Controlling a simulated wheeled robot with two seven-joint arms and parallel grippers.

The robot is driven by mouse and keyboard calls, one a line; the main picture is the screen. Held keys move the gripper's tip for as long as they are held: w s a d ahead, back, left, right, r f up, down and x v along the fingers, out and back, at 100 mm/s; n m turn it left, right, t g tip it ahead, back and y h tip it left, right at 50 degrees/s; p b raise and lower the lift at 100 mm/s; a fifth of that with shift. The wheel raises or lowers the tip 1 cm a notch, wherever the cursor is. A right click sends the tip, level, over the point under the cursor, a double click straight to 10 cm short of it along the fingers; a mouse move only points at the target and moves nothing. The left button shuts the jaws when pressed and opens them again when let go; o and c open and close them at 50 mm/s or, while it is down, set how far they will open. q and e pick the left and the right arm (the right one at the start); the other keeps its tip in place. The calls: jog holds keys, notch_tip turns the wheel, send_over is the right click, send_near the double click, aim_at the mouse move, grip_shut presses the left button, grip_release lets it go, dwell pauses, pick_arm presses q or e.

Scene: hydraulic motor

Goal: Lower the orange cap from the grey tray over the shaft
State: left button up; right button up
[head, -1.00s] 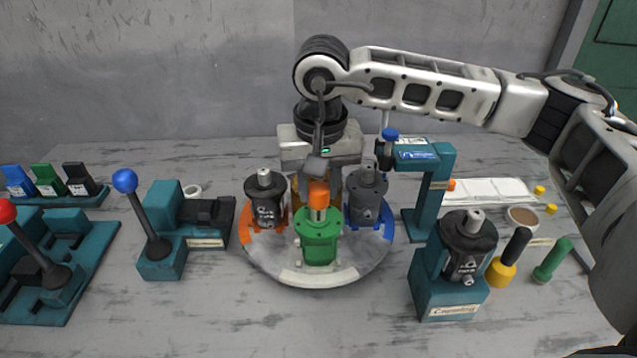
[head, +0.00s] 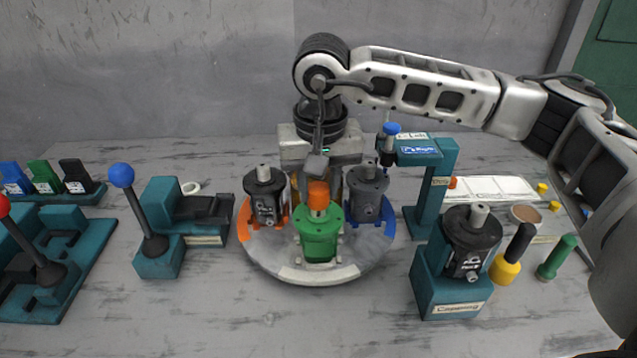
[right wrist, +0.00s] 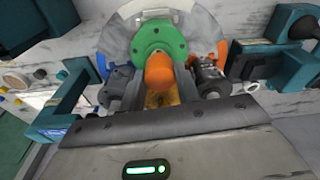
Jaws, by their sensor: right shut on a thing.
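The orange cap (head: 318,196) is upright above the green motor (head: 320,238), in line with its shaft; I cannot tell how far it is over the shaft. In the right wrist view the cap (right wrist: 160,70) sits between my right gripper's fingers, in front of the green motor (right wrist: 158,38). My right gripper (head: 318,182) reaches down from behind and is shut on the cap; its fingers are partly hidden by the cap in the head view. A pale grey tray (head: 490,188) lies at the right. My left gripper is not in view.
The green motor stands on a round turntable (head: 305,274) with two dark grey motors (head: 265,195) (head: 366,193) close behind it. A teal press stand (head: 432,190) and another motor (head: 472,240) are at the right. Levers (head: 135,200) stand left. The front table is clear.

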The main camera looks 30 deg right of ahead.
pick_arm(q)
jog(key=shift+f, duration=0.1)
pick_arm(e)
jog(key=shift+f, duration=0.1)
jog(key=o, duration=1.5)
jog(key=shift+r+p, duration=1)
jog(key=shift+r, duration=0.7)
jog(key=shift+r+p, duration=1.05)
jog(key=shift+r, duration=0.8)
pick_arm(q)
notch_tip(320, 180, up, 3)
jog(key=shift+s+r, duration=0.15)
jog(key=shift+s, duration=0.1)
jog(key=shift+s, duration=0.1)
pick_arm(e)
jog(key=shift+s+f, duration=0.1)
